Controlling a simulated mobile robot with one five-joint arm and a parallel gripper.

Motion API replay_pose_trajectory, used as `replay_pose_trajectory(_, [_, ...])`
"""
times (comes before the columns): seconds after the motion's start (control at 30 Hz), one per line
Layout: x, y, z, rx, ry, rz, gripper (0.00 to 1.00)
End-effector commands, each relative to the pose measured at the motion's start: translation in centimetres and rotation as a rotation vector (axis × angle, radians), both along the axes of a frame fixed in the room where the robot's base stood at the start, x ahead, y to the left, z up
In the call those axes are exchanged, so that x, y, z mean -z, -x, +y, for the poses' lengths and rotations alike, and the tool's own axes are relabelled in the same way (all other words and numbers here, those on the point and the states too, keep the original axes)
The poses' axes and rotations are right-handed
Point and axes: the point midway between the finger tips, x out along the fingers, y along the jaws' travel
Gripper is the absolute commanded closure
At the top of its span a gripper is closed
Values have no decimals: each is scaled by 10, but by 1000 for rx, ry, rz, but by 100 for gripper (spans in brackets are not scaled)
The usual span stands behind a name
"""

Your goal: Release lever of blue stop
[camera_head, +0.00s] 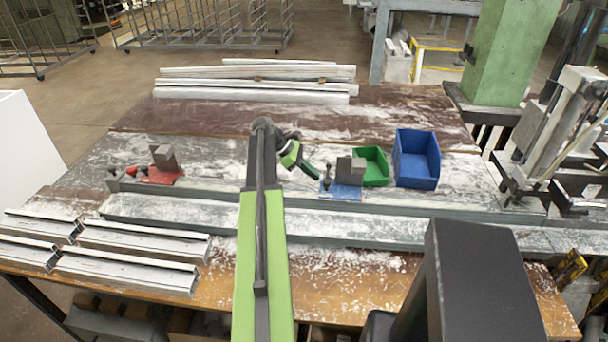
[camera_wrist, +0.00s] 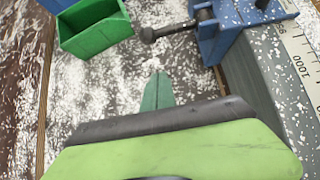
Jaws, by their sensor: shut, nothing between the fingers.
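The blue stop (camera_head: 345,191) sits on the grey rail right of my arm, with a grey block (camera_head: 351,170) on it. Its dark lever (camera_head: 327,172) stands at the stop's left side. In the wrist view the blue stop (camera_wrist: 232,38) is at the top right, and the lever (camera_wrist: 172,29) points left from it, ending in a round dark knob. My gripper (camera_head: 314,176) is just left of the lever in the head view. In the wrist view my gripper's green fingertips (camera_wrist: 158,88) are shut and empty, below the knob and apart from it in the picture.
A green bin (camera_head: 375,180) and a blue bin (camera_head: 416,175) stand right of the stop. A red stop (camera_head: 160,176) sits farther left along the rail. Aluminium profiles (camera_head: 130,268) lie at the front left, and more profiles (camera_head: 250,91) lie at the back. A scale (camera_wrist: 303,62) runs along the rail.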

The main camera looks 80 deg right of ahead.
Motion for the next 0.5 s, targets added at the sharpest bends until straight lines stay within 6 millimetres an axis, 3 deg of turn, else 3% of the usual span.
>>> replay_pose_trajectory(0.03, [13, 7, 0, 1, 0, 0, 100])
replay_pose_trajectory(0.1, [-11, 12, -1, 1, 1, 0, 100])
replay_pose_trajectory(0.2, [-23, 17, -2, 1, 1, 0, 100])
replay_pose_trajectory(0.5, [-31, 25, -2, 1, 1, 0, 100])
